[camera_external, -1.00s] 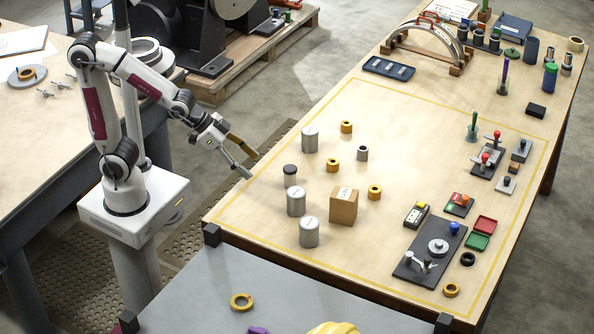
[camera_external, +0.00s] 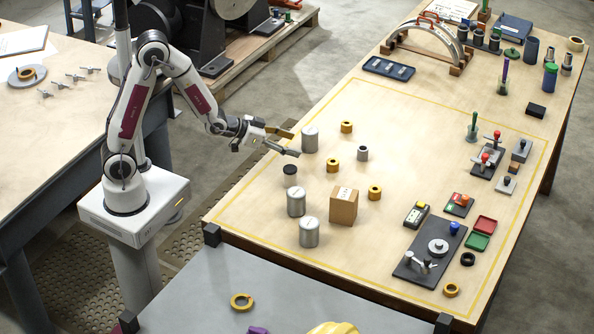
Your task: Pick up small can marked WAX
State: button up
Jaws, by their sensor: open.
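Three silver cans stand upright on the wooden table: a rear can (camera_external: 310,140), a middle can (camera_external: 296,202) and a front can (camera_external: 309,233). A smaller can with a dark lid (camera_external: 290,175) stands between the rear and middle cans. Lettering is too small to read, so I cannot tell which is marked WAX. My gripper (camera_external: 293,143) is open and empty, its two fingers pointing right at the rear can from just left of it. Whether a fingertip touches that can is unclear. The small dark-lidded can stands apart, in front of the fingers.
Brass rings (camera_external: 333,165) and a small grey cylinder (camera_external: 362,153) lie right of the cans. A cardboard box (camera_external: 344,206) stands beside the middle can. A dark fixture plate (camera_external: 430,255) is at front right.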

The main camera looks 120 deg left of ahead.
aim_at(310, 140)
jog(key=s+a+f, duration=0.1)
jog(key=a, duration=0.1)
jog(key=s+a+f+n+y, duration=0.1)
jog(key=a, duration=0.1)
jog(key=s+a+f+y, duration=0.1)
jog(key=a, duration=0.1)
jog(key=shift+s+a+f, duration=0.15)
jog(key=shift+s+a, duration=0.1)
jog(key=shift+s, duration=0.15)
jog(key=shift+x, duration=1.35)
jog(key=shift+x, duration=2.55)
jog(key=c, duration=1.4)
